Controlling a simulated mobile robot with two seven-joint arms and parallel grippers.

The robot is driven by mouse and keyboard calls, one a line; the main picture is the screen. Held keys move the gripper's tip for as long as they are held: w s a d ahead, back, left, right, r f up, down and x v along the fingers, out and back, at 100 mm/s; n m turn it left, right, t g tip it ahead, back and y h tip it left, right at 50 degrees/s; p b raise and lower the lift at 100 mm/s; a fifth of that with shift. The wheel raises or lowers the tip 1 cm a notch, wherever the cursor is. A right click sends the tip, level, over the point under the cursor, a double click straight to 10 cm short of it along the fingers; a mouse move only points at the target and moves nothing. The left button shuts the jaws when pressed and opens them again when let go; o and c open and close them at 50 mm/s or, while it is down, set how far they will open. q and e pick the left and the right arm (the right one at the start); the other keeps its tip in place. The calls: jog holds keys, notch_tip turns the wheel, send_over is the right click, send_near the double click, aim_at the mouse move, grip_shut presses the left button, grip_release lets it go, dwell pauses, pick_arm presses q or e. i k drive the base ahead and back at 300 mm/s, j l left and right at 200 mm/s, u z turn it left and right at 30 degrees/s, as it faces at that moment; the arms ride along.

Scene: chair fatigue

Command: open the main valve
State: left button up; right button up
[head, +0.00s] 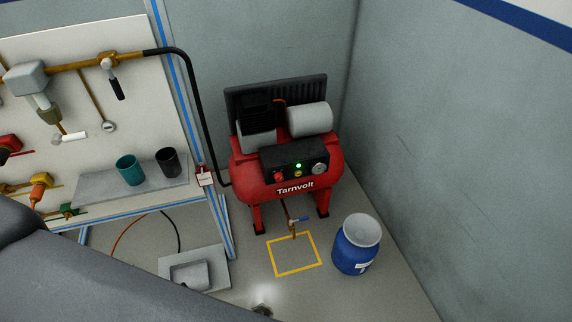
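A brass valve (108,61) sits on the brass pipe at the upper left, where a black hose joins it. Its black lever (116,88) hangs down, across the line of the pipe. I take this to be the main valve; no readable label shows on it. A second small valve with a blue lever (300,219) is under the red compressor (290,184). A dark part of my own arm fills the lower left corner. Neither of my grippers is in view, so nothing shows touching the valves.
The board holds a filter unit (28,77), a gauge (108,126) and coloured fittings. A grey shelf (100,187) bears a teal cup (130,170) and a black cup (168,161). A blue barrel (355,245) stands beside a yellow floor square (273,257). A grey tray (220,280) lies on the floor.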

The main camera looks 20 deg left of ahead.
aim_at(115, 83)
jog(key=u, duration=1.6)
